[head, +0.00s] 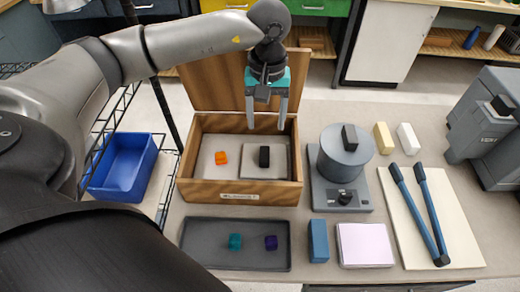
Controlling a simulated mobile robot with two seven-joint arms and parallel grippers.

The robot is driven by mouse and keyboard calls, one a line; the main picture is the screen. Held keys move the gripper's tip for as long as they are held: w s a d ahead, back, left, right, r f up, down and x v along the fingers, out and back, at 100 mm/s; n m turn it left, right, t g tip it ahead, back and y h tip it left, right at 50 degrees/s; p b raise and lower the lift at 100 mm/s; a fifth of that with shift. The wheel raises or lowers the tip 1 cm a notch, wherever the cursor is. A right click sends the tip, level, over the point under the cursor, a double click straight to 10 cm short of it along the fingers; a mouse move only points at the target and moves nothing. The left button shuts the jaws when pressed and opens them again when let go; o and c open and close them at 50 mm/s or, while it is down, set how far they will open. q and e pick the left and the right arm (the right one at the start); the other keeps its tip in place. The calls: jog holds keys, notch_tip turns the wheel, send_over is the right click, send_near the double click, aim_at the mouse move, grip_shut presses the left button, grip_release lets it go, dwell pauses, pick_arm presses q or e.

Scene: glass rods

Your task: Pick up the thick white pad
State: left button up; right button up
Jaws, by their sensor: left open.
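A thick, square pad (365,245), white with a faint pink tint, lies flat on the bench at the front, between a blue block and a cream board. Nothing lies on it. My left gripper (266,126) points down over the open wooden box (240,193), behind and to the left of the pad and well apart from it. Its two grey fingers are spread with nothing between them. Below them in the box is a pale plate (252,170) with a black upright knob (264,157). My right gripper is not in view.
An orange piece (221,158) lies in the box. A dark tray (210,257) holds a teal and a purple cube. A grey device (346,155), a blue block (318,241) and a cream board (460,242) with blue tongs (425,212) surround the pad. Yellow and white (408,139) blocks stand behind.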

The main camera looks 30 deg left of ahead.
pick_arm(q)
send_over(264, 152)
jog(key=f, duration=0.4)
jog(key=shift+s+d+f, duration=0.15)
jog(key=shift+d+f, duration=0.15)
jog(key=shift+d, duration=0.1)
jog(key=shift+f, duration=0.95)
jog(key=f, duration=0.3)
jog(key=shift+a+f, duration=0.25)
jog(key=shift+f, duration=0.45)
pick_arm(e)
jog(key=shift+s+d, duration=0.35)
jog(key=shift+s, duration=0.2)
pick_arm(q)
grip_shut()
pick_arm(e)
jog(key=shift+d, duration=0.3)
